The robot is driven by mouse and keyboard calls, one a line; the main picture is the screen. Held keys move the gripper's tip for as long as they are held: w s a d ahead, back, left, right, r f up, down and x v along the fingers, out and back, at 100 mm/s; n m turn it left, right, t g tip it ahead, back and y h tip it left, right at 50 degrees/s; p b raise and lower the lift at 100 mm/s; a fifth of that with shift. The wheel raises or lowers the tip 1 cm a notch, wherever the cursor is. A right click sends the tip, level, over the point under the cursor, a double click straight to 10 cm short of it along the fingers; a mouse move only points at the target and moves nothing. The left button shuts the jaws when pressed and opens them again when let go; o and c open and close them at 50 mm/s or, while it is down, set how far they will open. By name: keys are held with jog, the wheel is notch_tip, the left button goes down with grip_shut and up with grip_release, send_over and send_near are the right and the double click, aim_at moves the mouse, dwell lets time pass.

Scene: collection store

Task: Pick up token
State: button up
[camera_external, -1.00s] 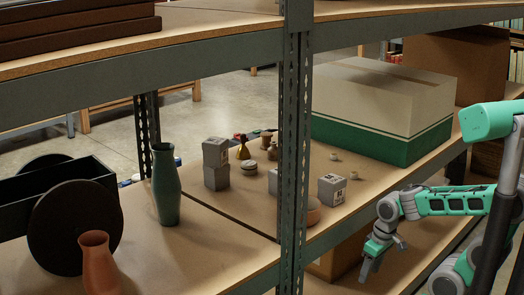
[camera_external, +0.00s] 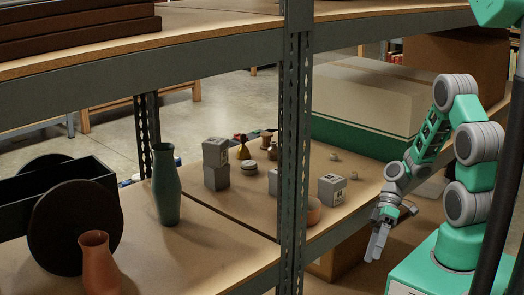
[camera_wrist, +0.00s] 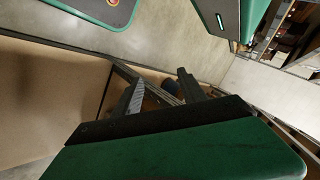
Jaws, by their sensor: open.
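I cannot tell which thing is the token. Small pale pieces lie on the middle shelf (camera_external: 240,209), one at the back (camera_external: 334,156) and one nearer the front (camera_external: 353,175), too small to make out. My gripper (camera_external: 376,246) is outside the shelf's front edge, right of the grey upright, apart from everything on the shelf. It points downward with its fingers apart and nothing held. In the wrist view my gripper (camera_wrist: 160,92) shows two dark spread fingers, with a dark, unclear shape beyond them.
Grey cubes (camera_external: 331,189), a shallow terracotta bowl (camera_external: 313,212), a green vase (camera_external: 166,185) and an orange vase (camera_external: 99,265) stand on the shelf. A green-and-cream box (camera_external: 367,100) fills the back right. The grey upright (camera_external: 292,150) and upper shelf beam (camera_external: 130,86) bound the opening.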

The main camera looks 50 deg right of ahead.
aim_at(354, 175)
jog(key=w+d+r+m+t+h+p, duration=0.1)
jog(key=w+d+r+p, duration=0.15)
jog(key=d+r, duration=0.65)
jog(key=w+d+r+t+p, duration=0.1)
jog(key=d+r+p, duration=0.3)
jog(key=d+r, duration=0.5)
jog(key=w+d+f+t+b, duration=0.1)
jog(key=w, duration=0.1)
jog(key=w+d+t+b, duration=0.1)
jog(key=w, duration=0.1)
jog(key=w+d+f+t+h+b, duration=0.1)
jog(key=w, duration=0.1)
jog(key=shift+f+b, duration=0.3)
jog(key=shift+b, duration=0.05)
jog(key=w+d+t+b, duration=0.1)
jog(key=w, duration=0.1)
jog(key=w+r+t+b, duration=0.1)
jog(key=w, duration=0.1)
jog(key=w+d+n+t+h+b, duration=0.1)
jog(key=w+t, duration=0.1)
jog(key=shift+w+d+r, duration=0.3)
jog(key=shift+w+r, duration=0.05)
jog(key=x, duration=0.3)
jog(key=b+x, duration=0.1)
jog(key=x, duration=0.3)
jog(key=shift+w+r, duration=0.15)
jog(key=shift+w, duration=0.25)
jog(key=shift+c, duration=0.4)
grip_shut()
